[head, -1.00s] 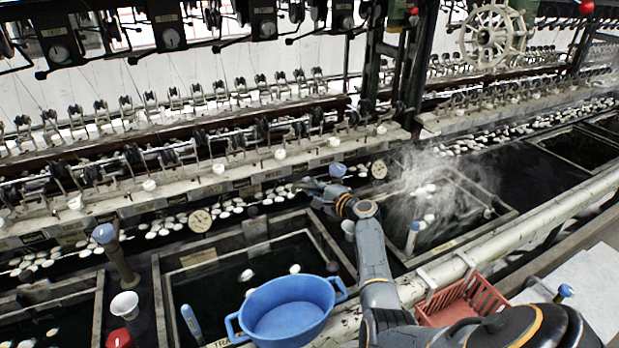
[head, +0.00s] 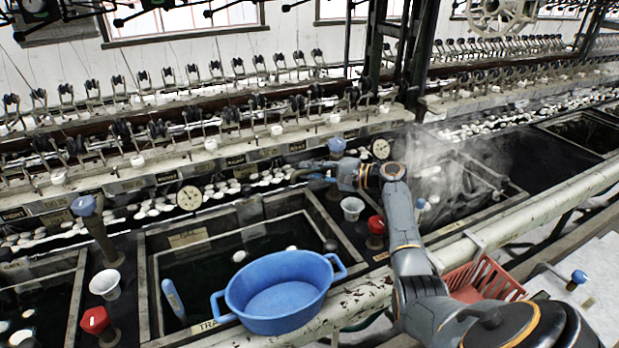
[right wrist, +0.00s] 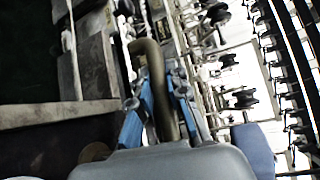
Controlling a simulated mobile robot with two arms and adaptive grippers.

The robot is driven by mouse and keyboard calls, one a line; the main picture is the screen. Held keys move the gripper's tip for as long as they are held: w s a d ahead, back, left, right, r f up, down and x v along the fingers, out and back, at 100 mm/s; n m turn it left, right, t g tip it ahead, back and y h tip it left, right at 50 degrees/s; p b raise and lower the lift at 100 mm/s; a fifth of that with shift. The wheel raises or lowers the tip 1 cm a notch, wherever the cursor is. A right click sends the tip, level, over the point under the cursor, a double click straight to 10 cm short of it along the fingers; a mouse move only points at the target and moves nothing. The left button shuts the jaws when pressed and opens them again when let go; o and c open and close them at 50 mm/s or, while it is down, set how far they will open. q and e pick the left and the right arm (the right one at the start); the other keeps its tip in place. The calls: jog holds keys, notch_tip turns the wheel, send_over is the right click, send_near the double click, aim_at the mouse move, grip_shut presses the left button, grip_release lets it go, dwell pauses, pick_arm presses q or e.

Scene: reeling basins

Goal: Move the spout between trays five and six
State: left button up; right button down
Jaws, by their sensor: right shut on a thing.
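My right gripper (head: 312,175) is in the middle of the head view, behind the far edge of the middle tray. In the right wrist view (right wrist: 162,98) its blue fingers are shut on the spout (right wrist: 147,55), a dull brass tube with a bent end. In the head view I cannot make out the tube clearly. A blue knob (head: 337,146) shows just above the gripper. The middle dark water tray (head: 148,275) lies in front of it and a steaming tray (head: 512,196) to its right. The tray numbers are not readable. My left gripper is not in view.
A blue tub (head: 305,302) sits on the front rim. A white cup (head: 352,208) and a red knob (head: 376,226) stand between the two trays. Another brass spout (head: 101,238) with a blue knob stands at left. A red basket (head: 495,284) is at right.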

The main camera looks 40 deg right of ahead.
jog(key=shift+s+a+n+g+y+b, duration=0.2)
jog(key=shift+n+g+y+b, duration=0.1)
jog(key=shift+n+y+b, duration=0.15)
jog(key=c, duration=1.3)
grip_release()
jog(key=v, duration=1.2)
